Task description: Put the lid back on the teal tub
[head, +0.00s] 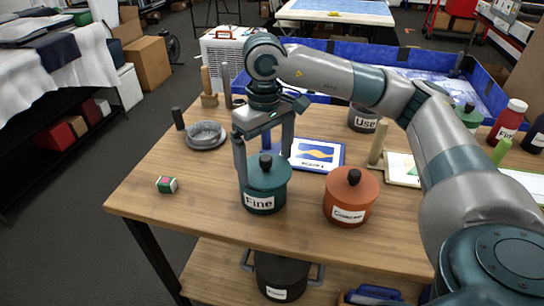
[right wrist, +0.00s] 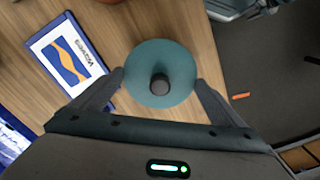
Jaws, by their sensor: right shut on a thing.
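The teal tub (head: 259,202) with a "Fine" label stands upright near the middle of the wooden table. Its teal lid (head: 279,176) with a black knob is at the tub's mouth, and I see no gap between them in the head view. My right gripper (head: 265,171) reaches down from above and is shut on the lid, a finger at either side. In the right wrist view the round lid (right wrist: 160,53) lies between the fingertips (right wrist: 159,82) and hides the tub below. My left gripper is not in view.
An orange lidded tub (head: 350,198) stands close to the right. A framed wave picture (head: 316,154) lies behind. A grey dish (head: 206,136), a small box (head: 167,184) and a dark labelled tub (head: 363,119) are also on the table. The front left tabletop is mostly clear.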

